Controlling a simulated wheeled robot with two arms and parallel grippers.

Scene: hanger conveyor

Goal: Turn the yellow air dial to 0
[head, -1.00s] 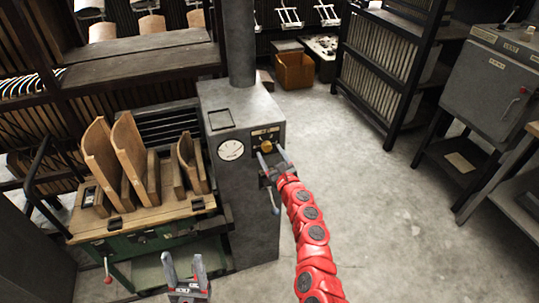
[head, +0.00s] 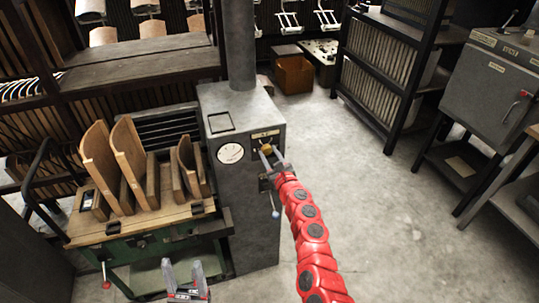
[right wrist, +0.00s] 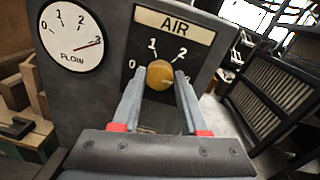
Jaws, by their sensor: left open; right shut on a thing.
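The yellow air dial (right wrist: 160,74) is a round knob on the grey cabinet's front, under a plate reading AIR. Marks 0, 1 and 2 show around it, with 0 at its left. Its pointer is not clearly visible. The dial also shows small in the head view (head: 266,148). My right gripper (right wrist: 157,82) is shut on the dial, one finger at each side. In the head view my right gripper (head: 268,153) reaches the cabinet on the red arm. My left gripper (head: 183,268) is open and empty at the bottom, apart from the cabinet.
A round FLOW gauge (right wrist: 71,36) left of the dial has its needle near 3. A lever with a blue-grey knob (head: 276,214) hangs below the dial. A green bench (head: 150,235) with curved wooden panels stands left of the cabinet (head: 255,225).

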